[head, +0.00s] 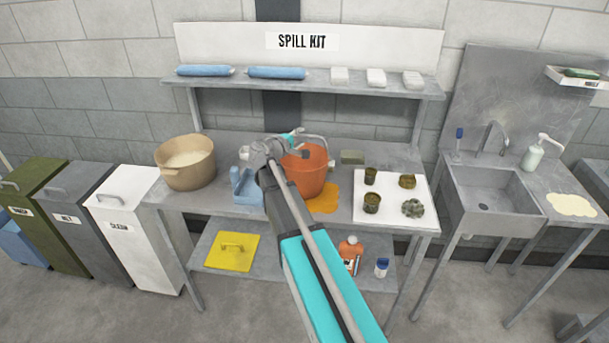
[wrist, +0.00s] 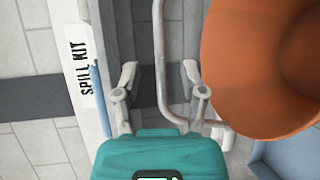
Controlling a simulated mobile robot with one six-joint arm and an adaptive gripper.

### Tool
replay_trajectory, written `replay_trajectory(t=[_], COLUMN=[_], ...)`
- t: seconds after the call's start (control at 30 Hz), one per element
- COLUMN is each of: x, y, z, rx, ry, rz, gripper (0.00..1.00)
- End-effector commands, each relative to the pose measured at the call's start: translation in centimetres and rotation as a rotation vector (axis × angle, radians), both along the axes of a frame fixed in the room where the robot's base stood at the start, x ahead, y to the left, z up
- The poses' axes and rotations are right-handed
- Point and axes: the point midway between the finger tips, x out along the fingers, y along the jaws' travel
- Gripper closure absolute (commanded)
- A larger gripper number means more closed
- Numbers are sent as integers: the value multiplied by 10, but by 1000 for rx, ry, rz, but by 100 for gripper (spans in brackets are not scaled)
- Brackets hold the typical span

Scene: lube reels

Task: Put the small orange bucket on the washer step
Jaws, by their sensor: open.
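The orange bucket (head: 305,174) stands upright on the grey bench, its grey handle raised; orange liquid lies beside its base. In the wrist view the bucket (wrist: 262,65) fills the right side. My gripper (head: 291,143) is at the bucket's upper left rim, near the handle. In the wrist view my gripper (wrist: 157,82) is open, and the handle (wrist: 162,70) passes between the fingers in the picture; I cannot tell whether it is within their depth. I cannot identify the washer step for sure; a grey low piece (head: 582,328) shows at the bottom right edge.
A tan pot (head: 186,162) and a blue object (head: 246,187) stand left of the bucket. A white mat (head: 392,212) with several dark items lies right. A shelf (head: 310,86) runs above. A sink (head: 490,205) stands further right, and bins (head: 125,222) stand left.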

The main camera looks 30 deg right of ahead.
Motion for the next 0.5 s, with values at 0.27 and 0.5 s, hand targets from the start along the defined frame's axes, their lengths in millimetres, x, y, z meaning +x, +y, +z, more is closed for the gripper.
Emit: replay_trajectory(t=[0.27,0.5], x=[12,13], y=[-23,-24], z=[-5,-5], rx=[0,0], ry=[0,0], rz=[0,1], gripper=[46,46])
